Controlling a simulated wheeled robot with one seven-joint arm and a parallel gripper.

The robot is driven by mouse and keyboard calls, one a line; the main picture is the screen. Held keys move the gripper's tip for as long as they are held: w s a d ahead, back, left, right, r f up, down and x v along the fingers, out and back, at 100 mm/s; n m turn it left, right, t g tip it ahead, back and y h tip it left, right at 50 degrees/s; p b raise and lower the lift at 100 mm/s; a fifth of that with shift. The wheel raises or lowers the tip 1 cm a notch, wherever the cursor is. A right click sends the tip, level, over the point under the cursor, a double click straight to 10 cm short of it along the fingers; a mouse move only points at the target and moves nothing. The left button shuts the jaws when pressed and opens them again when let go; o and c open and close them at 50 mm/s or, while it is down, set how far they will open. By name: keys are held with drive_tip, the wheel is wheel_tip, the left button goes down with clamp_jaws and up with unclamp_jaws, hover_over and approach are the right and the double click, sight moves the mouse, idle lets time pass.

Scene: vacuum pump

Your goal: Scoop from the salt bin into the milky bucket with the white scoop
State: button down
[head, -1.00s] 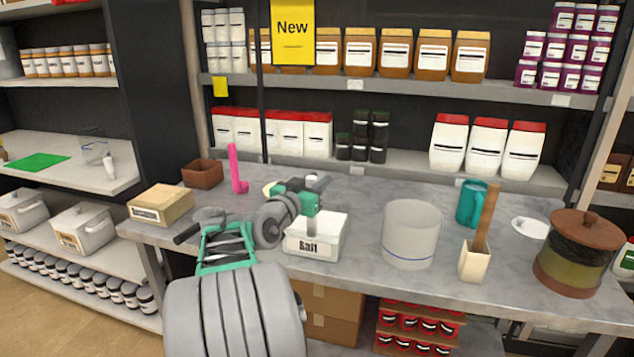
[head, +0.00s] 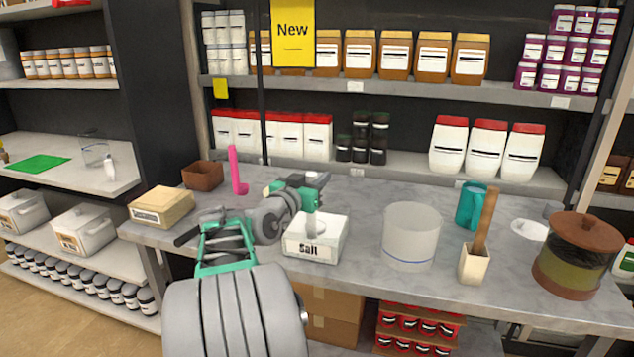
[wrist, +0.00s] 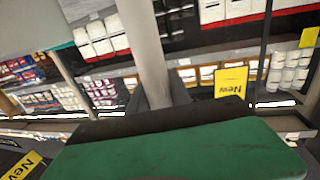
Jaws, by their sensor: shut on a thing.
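The white salt bin (head: 309,248), labelled "Salt", stands on the grey counter near its front edge. My gripper (head: 312,203) is over the bin, shut on the pale handle of the white scoop (head: 312,222). The scoop points down into the bin, and its lower end is hidden by the bin wall. In the wrist view the scoop's handle (wrist: 146,50) rises from between the dark fingers (wrist: 160,98). The milky bucket (head: 411,238), translucent with a blue line, stands to the right of the bin. I cannot see what it holds.
A small holder (head: 474,264) with a wooden handle, a teal mug (head: 470,206), a white dish (head: 529,229) and a lidded pot (head: 577,255) stand right of the bucket. A cardboard-coloured box (head: 161,207), brown tray (head: 202,175) and pink object (head: 236,172) are at left.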

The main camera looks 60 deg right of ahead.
wheel_tip(320, 180, up, 9)
drive_tip(key=p, duration=0.3)
idle(0.5)
